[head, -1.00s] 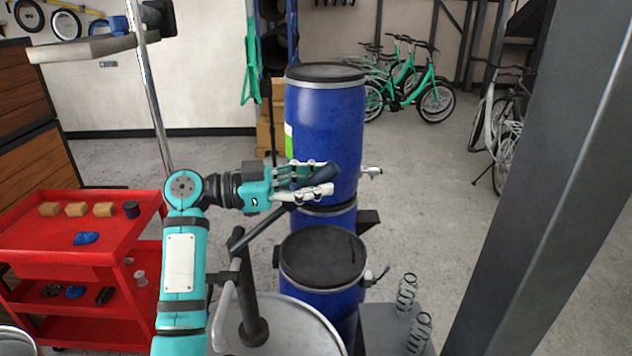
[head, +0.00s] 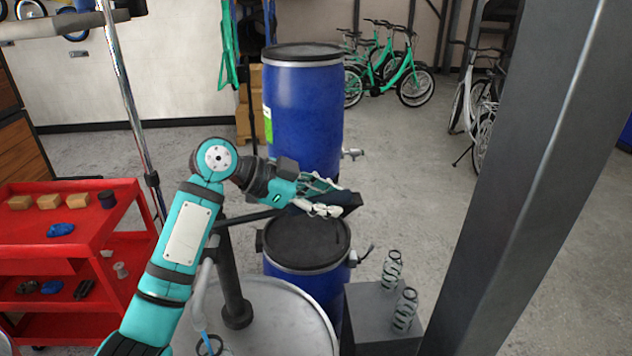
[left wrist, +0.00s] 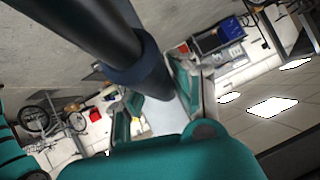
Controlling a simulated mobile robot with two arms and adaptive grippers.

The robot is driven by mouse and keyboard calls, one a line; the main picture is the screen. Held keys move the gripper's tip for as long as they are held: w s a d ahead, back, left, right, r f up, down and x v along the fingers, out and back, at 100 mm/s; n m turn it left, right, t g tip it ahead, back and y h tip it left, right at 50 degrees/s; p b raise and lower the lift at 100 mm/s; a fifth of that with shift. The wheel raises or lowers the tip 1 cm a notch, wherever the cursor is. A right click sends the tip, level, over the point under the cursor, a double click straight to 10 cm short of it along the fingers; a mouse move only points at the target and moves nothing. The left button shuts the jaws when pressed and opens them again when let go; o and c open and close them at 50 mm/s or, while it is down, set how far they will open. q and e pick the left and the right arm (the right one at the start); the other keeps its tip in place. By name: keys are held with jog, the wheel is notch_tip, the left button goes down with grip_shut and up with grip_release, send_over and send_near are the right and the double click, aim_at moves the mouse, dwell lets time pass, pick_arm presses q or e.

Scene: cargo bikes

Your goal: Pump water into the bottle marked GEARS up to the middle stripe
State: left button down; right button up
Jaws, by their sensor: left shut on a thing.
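A hand pump (head: 232,285) with a black upright column stands on a pale round drum top (head: 285,315). Its dark lever (head: 245,218) runs right from the column top, nearly level. My left gripper (head: 322,200) is shut on the lever's outer end, above the short blue barrel. In the left wrist view a dark bar with a blue band (left wrist: 132,73) runs between the fingers of my left gripper (left wrist: 160,108). A grey curved spout (head: 203,280) hangs left of the column, partly behind my arm. No GEARS marking or stripe is readable. My right gripper is out of view.
A lidded blue barrel (head: 305,245) stands right of the pump, with a taller blue barrel (head: 303,110) behind. A red cart (head: 60,247) is at left. A grey box (head: 378,305) bears coil springs. A dark post (head: 520,170) blocks the right.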

aim_at(300, 210)
pick_arm(q)
notch_tip(300, 210, down, 7)
jog(key=y, duration=0.3)
jog(key=shift+d+y+p, duration=0.2)
jog(key=shift+y+p, duration=0.1)
jog(key=shift+p, duration=0.05)
jog(key=shift+s, duration=0.15)
jog(key=c, duration=1.1)
grip_release()
jog(key=shift+o, duration=0.2)
jog(key=shift+r, duration=0.1)
jog(key=v, duration=1.2)
